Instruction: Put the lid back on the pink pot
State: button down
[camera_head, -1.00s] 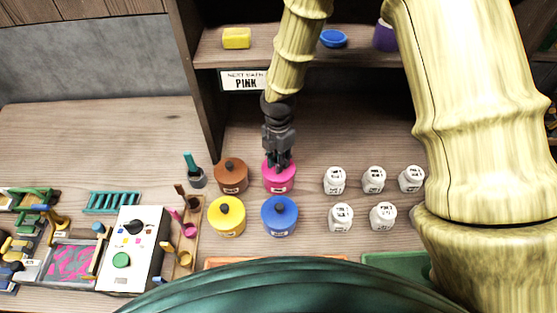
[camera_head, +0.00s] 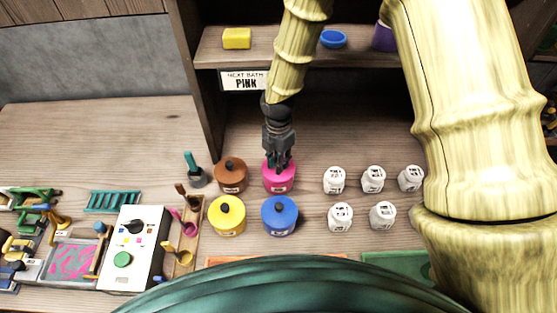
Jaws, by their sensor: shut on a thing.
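The pink pot (camera_head: 279,184) stands on the wooden counter, behind the blue pot and to the right of the brown pot. My gripper (camera_head: 279,165) points down at the top of the pink pot. Its fingers are shut on the lid's knob, which they mostly hide. Pink shows around the fingertips at the pot's top. I cannot tell whether the lid is fully seated on the rim or slightly above it.
A brown pot (camera_head: 230,175), a yellow pot (camera_head: 227,215) and a blue pot (camera_head: 280,215) stand close by, lids on. Several white jars (camera_head: 335,180) stand to the right. A ladle rack (camera_head: 190,262) and a white control box (camera_head: 132,250) are at left. A shelf (camera_head: 300,55) is behind.

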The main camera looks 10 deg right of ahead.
dwell(0.4)
jog(key=c, duration=0.8)
grip_release()
jog(key=shift+o, duration=0.2)
jog(key=shift+r, duration=0.1)
jog(key=shift+r+p, duration=2.8)
jog(key=shift+r, duration=0.6)
grip_shut()
